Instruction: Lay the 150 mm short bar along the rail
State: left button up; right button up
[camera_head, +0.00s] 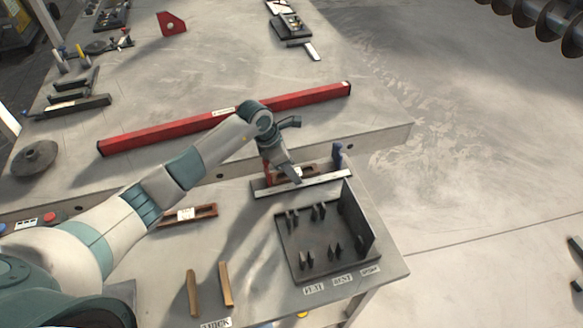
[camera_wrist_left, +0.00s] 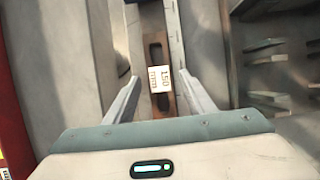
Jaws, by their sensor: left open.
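The short bar (camera_wrist_left: 158,98), brown with a long slot and a white "150 mm" label, lies between the spread fingers of my left gripper (camera_wrist_left: 160,84) in the left wrist view. The fingers stand apart from it on both sides. In the head view, my left gripper (camera_head: 291,178) is over the bar (camera_head: 308,170), partly hiding it. The bar lies beside the pale metal rail (camera_head: 322,183), roughly parallel to it, between a red post and a blue post (camera_head: 337,152). Whether it touches the rail is hard to tell. My right gripper is not in view.
Another brown slotted bar (camera_head: 200,213) lies left of the rail. A dark slotted tray (camera_head: 322,265) stands in front of the rail. Two tan strips (camera_head: 226,284) lie near the front edge. A long red beam (camera_head: 160,134) lies behind.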

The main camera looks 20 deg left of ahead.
pick_arm(q)
jog(key=b+v, duration=0.3)
jog(key=v, duration=0.9)
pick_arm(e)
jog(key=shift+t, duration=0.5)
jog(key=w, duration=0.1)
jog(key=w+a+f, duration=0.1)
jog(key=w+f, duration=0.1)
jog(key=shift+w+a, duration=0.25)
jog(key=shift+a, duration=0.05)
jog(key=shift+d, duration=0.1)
